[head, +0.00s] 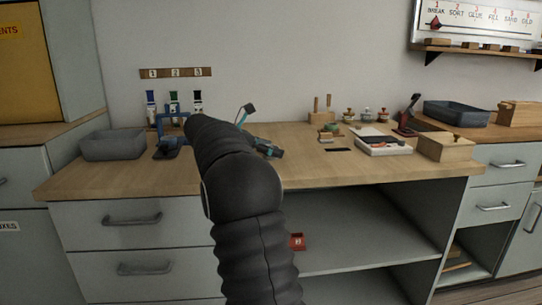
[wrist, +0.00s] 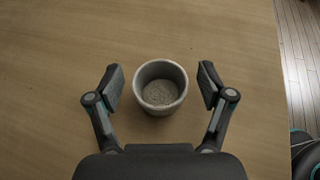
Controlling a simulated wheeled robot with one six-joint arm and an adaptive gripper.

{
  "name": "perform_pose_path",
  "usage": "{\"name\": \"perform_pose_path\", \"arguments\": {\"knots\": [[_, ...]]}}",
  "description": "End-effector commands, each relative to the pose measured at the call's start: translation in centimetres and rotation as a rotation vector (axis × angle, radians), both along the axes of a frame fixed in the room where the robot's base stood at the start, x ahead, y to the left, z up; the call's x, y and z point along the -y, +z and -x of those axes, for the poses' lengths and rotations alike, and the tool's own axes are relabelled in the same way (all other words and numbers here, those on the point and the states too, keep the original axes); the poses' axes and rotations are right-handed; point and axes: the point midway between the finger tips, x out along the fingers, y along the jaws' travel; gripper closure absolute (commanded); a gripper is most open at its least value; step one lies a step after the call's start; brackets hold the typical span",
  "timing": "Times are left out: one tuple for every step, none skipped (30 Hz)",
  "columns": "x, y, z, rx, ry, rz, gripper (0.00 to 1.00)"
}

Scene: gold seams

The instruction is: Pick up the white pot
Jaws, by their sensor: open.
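In the wrist view a small round pot (wrist: 161,108), pale grey-white with a speckled grey inside, stands upright on the wooden worktop (wrist: 60,60). My gripper (wrist: 162,72) is open, with one finger on each side of the pot and a visible gap to it on both sides. From this view I cannot tell how far the fingertips are above the worktop. In the head view my own dark arm covers the middle of the bench, and the pot is hidden behind it.
A grey tub (head: 112,146) stands at the bench's left end, near a blue frame (head: 172,122). To the right are a white-and-red tray (head: 384,147), a wooden box (head: 446,148) and a dark bin (head: 456,113). Bottles (head: 151,107) stand under a numbered strip at the back.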

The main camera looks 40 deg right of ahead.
Motion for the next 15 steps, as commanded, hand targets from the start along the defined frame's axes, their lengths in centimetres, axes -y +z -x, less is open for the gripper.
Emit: {"name": "perform_pose_path", "arguments": {"knots": [[-0.03,0.02,-0.02,0.0,0.0,0.0,0.2],[-0.03,0.02,-0.02,0.0,0.0,0.0,0.2],[-0.04,0.03,-0.02,0.0,0.0,0.0,0.25],[-0.04,0.03,-0.01,0.0,0.0,0.0,0.32],[-0.04,0.04,-0.01,0.0,0.0,0.0,0.4],[-0.04,0.04,-0.01,0.0,0.0,0.0,0.5],[-0.05,0.04,-0.01,0.0,0.0,0.0,0.57],[-0.05,0.04,-0.01,0.0,0.0,0.0,0.65],[-0.05,0.04,-0.01,0.001,0.0,0.0,0.67],[-0.05,0.04,-0.01,0.0,0.0,0.0,0.67],[-0.05,0.04,-0.01,0.0,0.0,0.0,0.67],[-0.05,0.04,-0.01,0.001,0.0,0.0,0.67],[-0.05,0.04,-0.01,0.001,0.0,0.0,0.67],[-0.04,0.05,-0.01,0.001,0.0,0.0,0.67],[-0.04,0.05,-0.01,0.001,0.0,0.0,0.67]]}}
